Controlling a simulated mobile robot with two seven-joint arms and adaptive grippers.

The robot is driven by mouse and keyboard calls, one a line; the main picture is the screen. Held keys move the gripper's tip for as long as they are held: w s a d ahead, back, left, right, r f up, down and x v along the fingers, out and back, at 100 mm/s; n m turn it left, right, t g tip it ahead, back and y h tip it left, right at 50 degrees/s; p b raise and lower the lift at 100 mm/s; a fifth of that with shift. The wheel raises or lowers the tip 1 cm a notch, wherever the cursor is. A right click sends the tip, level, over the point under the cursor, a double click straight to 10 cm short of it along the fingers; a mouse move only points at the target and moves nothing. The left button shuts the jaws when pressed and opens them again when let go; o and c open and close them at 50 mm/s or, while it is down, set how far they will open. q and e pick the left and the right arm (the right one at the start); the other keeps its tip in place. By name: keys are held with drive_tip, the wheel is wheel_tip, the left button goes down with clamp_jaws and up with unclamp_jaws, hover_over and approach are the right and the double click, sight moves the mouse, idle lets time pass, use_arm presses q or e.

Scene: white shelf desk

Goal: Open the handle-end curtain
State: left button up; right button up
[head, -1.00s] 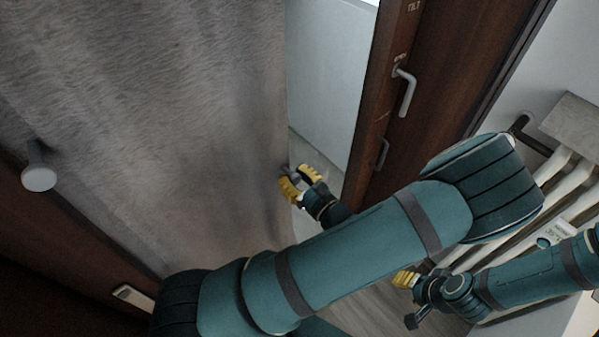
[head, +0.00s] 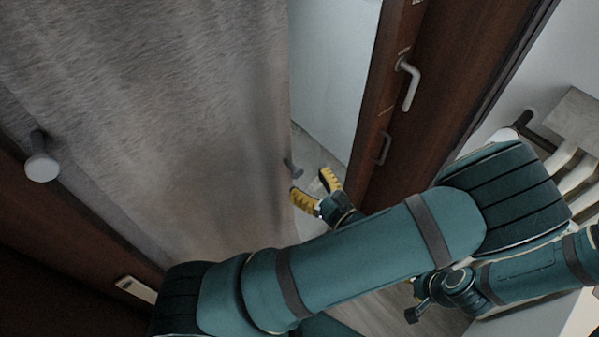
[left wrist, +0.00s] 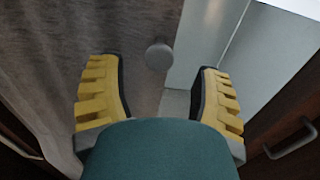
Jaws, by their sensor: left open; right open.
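The grey curtain (head: 150,110) hangs across the left and middle of the head view. Its right edge is free, with a pale gap beside it. A small grey knob (head: 291,168) shows at that edge. In the left wrist view the curtain (left wrist: 50,60) is on the left and the round knob (left wrist: 159,56) appears between my fingers, beyond the tips. My left gripper (head: 317,188) is open and empty, just right of and below the knob, apart from it.
A brown wooden frame (head: 375,100) with a grey handle (head: 410,84) stands right of the gap. Another round knob (head: 42,167) is on the left. A white radiator (head: 575,175) is at far right, behind my arms.

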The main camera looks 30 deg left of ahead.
use_arm(q)
drive_tip(key=v, duration=0.7)
idle(0.5)
